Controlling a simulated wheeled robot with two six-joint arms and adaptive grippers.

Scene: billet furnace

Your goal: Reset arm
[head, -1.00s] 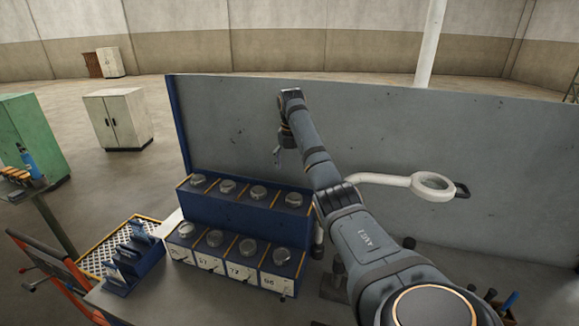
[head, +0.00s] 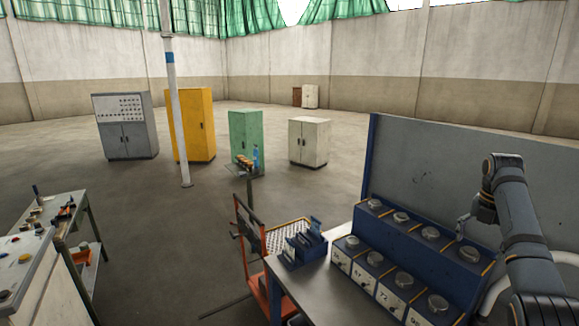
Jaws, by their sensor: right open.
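My right arm reaches in from the right edge over the workbench. My right gripper (head: 462,229) hangs down, open and empty, above the right end of the blue two-step rack (head: 392,232). The rack holds several round metal pieces in two rows, such as the back-row piece (head: 469,255) just below the gripper in the picture. White labels are on the rack's front. I cannot tell the exact gap between gripper and rack. My left gripper is not in view.
A grey panel (head: 440,170) stands behind the rack. A small blue holder (head: 304,250) sits on the bench at its left. An orange-framed cart (head: 246,225) stands beside the bench. Cabinets line the back, a white post (head: 176,110) stands mid-floor, and open floor lies between.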

